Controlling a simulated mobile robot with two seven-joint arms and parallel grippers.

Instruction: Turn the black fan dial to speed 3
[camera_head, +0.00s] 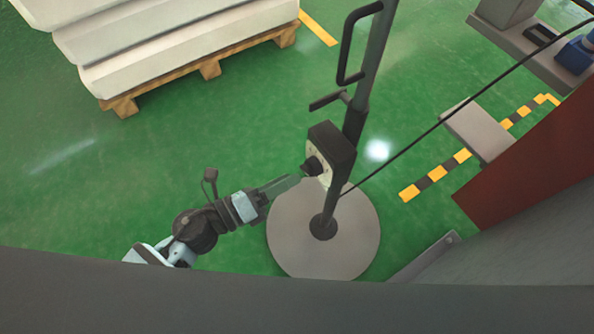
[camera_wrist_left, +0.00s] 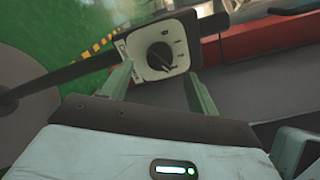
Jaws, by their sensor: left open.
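The black fan dial (camera_head: 312,166) sits on the pale face of a dark control box (camera_head: 335,148) on the fan's pole. In the left wrist view the black dial (camera_wrist_left: 160,57) shows near the top middle, on a white panel (camera_wrist_left: 176,38) with small marks too small to read. My left gripper (camera_head: 299,179) is open, its tips close to the dial from the left. In the left wrist view the fingers of my left gripper (camera_wrist_left: 157,80) stand apart below and to either side of the dial, with nothing between them. I cannot tell whether a finger touches the panel. My right gripper is not in view.
The pole stands on a round grey base (camera_head: 290,250), and a black cable (camera_head: 440,122) runs from it to the upper right. Stacked white mattresses (camera_head: 190,45) lie on a wooden pallet (camera_head: 208,70) at the upper left. Green floor is clear at left. Red-brown machinery (camera_head: 530,150) stands at right.

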